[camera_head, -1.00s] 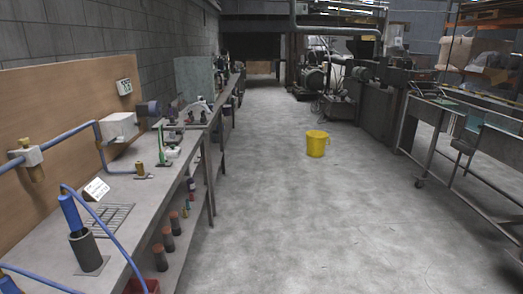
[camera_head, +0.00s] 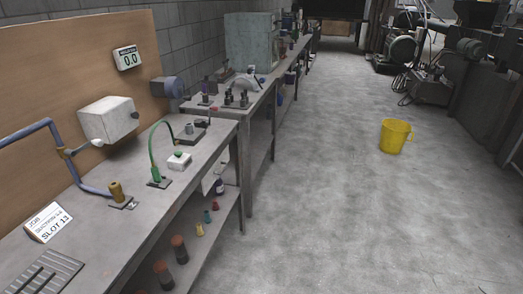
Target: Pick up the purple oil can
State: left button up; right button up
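I cannot clearly make out a purple oil can. A small dark bluish bottle (camera_head: 220,186) stands on the shelf under the bench, too small to identify. Several small containers stand in a row nearer on that shelf, among them a red one (camera_head: 215,205), a teal one (camera_head: 207,216) and a yellow one (camera_head: 200,230). Neither of my grippers is in view.
A second bench continues behind. A yellow bucket (camera_head: 395,136) stands on the floor. The floor (camera_head: 340,220) between is clear.

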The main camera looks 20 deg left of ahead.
aim_at(218, 185)
jog(key=i, duration=3.35)
jog(key=u, duration=2.05)
